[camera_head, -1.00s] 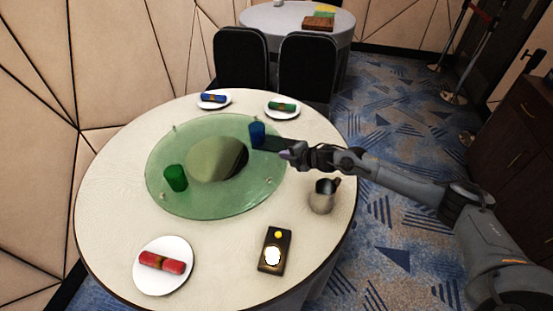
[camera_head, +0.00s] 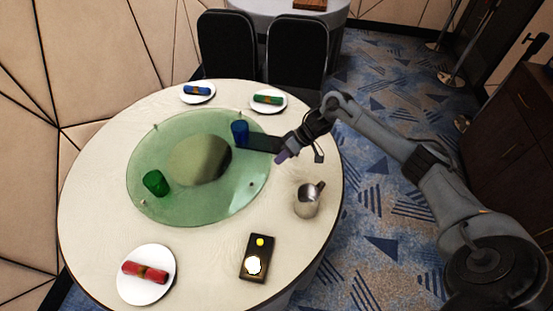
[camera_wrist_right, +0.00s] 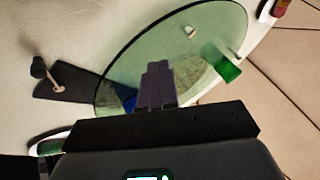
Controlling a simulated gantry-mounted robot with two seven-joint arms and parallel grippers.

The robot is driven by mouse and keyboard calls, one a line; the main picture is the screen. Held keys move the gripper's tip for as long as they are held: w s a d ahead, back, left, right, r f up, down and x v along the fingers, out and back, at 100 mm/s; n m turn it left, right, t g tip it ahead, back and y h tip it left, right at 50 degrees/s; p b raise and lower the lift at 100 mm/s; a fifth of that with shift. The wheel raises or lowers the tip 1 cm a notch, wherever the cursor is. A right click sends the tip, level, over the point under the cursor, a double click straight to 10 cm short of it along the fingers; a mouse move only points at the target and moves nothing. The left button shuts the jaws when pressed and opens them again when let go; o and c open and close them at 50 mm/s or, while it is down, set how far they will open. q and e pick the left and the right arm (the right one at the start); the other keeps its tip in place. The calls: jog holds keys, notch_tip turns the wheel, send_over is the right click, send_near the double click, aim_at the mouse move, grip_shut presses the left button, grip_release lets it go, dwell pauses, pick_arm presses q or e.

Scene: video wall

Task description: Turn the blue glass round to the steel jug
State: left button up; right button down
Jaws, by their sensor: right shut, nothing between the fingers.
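The blue glass (camera_head: 240,133) stands near the back right rim of the round green glass turntable (camera_head: 225,205). A steel jug (camera_head: 306,201) stands on the table to the right of the turntable, nearer to me. My right gripper (camera_head: 282,156) is shut and empty, right of the blue glass and apart from it, near the turntable's right edge. In the right wrist view the shut purple fingers (camera_wrist_right: 158,82) hide part of the blue glass (camera_wrist_right: 125,99). A green glass (camera_head: 155,183) is on the turntable's left side. My left gripper is out of view.
Plates with a blue roll (camera_head: 197,90), a green roll (camera_head: 268,99) and a red roll (camera_head: 145,272) lie around the white table (camera_head: 90,215). A dark box with a yellow button (camera_head: 260,242) is at the front. Small pegs (camera_head: 251,184) stand near the turntable's rim. Two black chairs (camera_head: 297,50) stand behind.

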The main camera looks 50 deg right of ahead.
jog(key=b+x, duration=0.1)
jog(key=x, duration=0.7)
jog(key=shift+b, duration=0.35)
jog(key=a, duration=0.3)
jog(key=shift+w+f, duration=0.1)
jog(key=shift+f, duration=0.15)
jog(key=shift+a, duration=0.65)
